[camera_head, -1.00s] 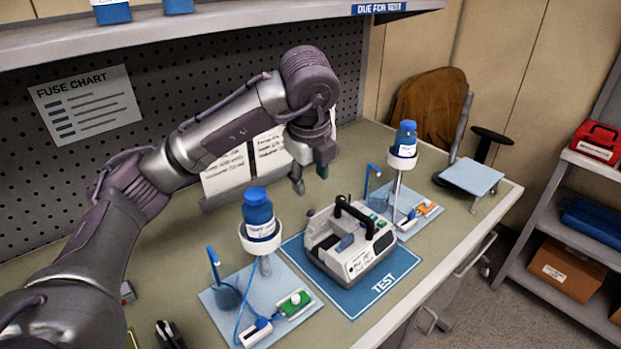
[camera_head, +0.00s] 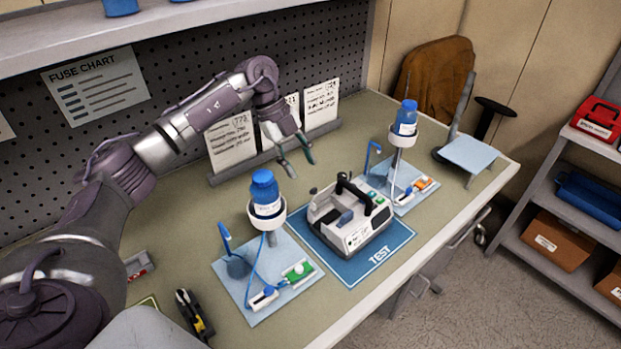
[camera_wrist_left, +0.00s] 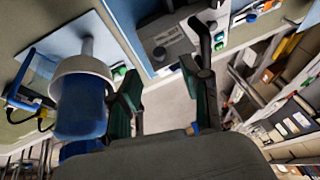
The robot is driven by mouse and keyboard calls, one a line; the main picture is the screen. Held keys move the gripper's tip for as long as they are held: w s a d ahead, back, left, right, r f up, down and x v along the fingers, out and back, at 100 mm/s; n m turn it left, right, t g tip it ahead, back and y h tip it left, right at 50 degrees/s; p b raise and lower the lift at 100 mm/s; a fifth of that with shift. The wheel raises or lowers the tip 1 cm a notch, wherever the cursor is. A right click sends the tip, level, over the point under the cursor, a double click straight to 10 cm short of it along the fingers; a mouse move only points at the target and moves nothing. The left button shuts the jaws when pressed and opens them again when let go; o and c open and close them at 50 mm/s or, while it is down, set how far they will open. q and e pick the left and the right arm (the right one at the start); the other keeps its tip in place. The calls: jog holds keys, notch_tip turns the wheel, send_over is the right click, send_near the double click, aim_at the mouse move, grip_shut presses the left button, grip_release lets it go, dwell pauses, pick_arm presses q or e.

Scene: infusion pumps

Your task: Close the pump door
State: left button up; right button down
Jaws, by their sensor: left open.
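The pump (camera_head: 358,238) is a white and grey case with a black carry handle, standing on the blue TEST mat (camera_head: 352,272). Its upper left part shows a dark recess with a dark blue-grey piece (camera_head: 345,218) in it; I cannot tell the exact angle of the door. My left gripper (camera_head: 298,160) is open and empty, above the bench behind and left of the pump, apart from it. In the left wrist view the spread fingers (camera_wrist_left: 162,85) have nothing between them, and part of the pump (camera_wrist_left: 165,38) shows beyond. My right gripper is out of view.
A blue bottle in a white ring holder (camera_head: 266,200) stands left of the pump, another bottle (camera_head: 405,120) right behind it. Paper cards (camera_head: 232,142) stand at the back. A black and yellow tool (camera_head: 194,314) lies at the front left. Bench between cards and pump is fairly clear.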

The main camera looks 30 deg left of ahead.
aim_at(312, 189)
pick_arm(q)
jog(key=p+x, duration=0.1)
jog(key=x, duration=0.5)
jog(key=shift+d+f+p, duration=0.1)
jog(key=shift+f+p, duration=0.2)
jog(key=shift+p, duration=0.05)
grip_shut()
